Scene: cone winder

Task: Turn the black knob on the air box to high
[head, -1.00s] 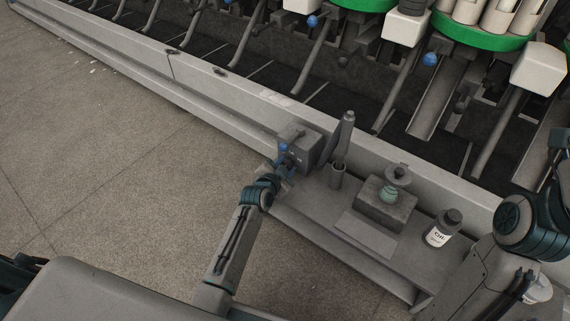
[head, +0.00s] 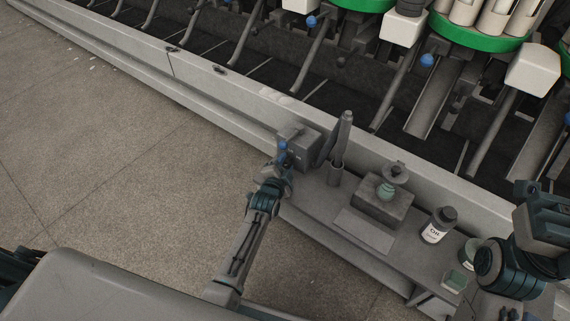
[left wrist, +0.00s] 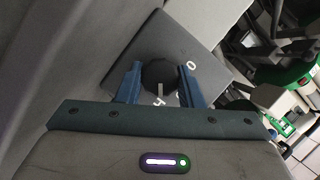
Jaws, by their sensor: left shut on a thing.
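The grey air box (head: 303,150) stands at the left end of the bench in the head view. In the left wrist view its dark face (left wrist: 178,45) shows white marks, one like a 0 and one like a 4. The round black knob (left wrist: 158,74) has a pale pointer line directed toward the 4-like mark. My left gripper (left wrist: 159,84) is shut on the knob, with one blue finger at each side. In the head view my left gripper (head: 281,160) is at the front of the box, and the knob is hidden there. My right arm is at the right edge; its fingers do not show.
The bench (head: 320,203) also holds a cup with a tall grey tool (head: 341,140), a block with a small green-and-grey device (head: 388,182), an oil bottle (head: 438,225) and green containers (head: 458,279). The machine runs behind. Open floor (head: 110,190) lies left.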

